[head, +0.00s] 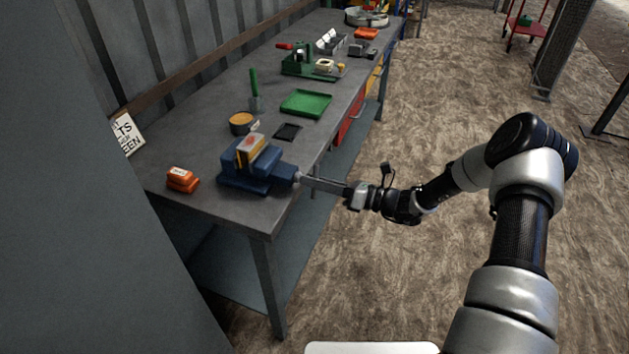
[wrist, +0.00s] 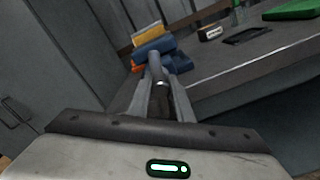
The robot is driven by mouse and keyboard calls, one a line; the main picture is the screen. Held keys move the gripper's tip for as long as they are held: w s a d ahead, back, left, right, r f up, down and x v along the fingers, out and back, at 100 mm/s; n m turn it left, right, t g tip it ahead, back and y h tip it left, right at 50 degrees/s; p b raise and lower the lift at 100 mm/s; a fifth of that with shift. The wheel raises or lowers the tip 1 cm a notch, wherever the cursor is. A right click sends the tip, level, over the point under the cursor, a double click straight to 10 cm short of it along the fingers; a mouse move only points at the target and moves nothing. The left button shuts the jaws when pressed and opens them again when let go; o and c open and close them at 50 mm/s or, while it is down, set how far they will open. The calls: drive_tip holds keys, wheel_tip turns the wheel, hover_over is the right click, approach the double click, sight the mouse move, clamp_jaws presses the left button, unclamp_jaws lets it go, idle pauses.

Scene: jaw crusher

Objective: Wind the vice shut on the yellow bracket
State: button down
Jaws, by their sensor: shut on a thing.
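The blue vice (head: 232,181) stands on the near end of the workbench, and its spindle side faces the bench's front edge. The yellow bracket (head: 243,157) sits upright in the top of the vice, between its jaws; whether the jaws touch it I cannot tell. In the wrist view the bracket (wrist: 147,38) shows above the blue vice body (wrist: 178,62). My gripper (head: 299,181) reaches in from the right, level with the spindle. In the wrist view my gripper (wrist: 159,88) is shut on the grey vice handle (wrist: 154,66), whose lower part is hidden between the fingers.
The workbench (head: 225,207) has a bare front corner.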

drive_tip(key=c, duration=1.6)
unclamp_jaws()
drive_tip(key=v, duration=1.7)
drive_tip(key=shift+s+d+r, duration=0.1)
drive_tip(key=shift+d, duration=0.05)
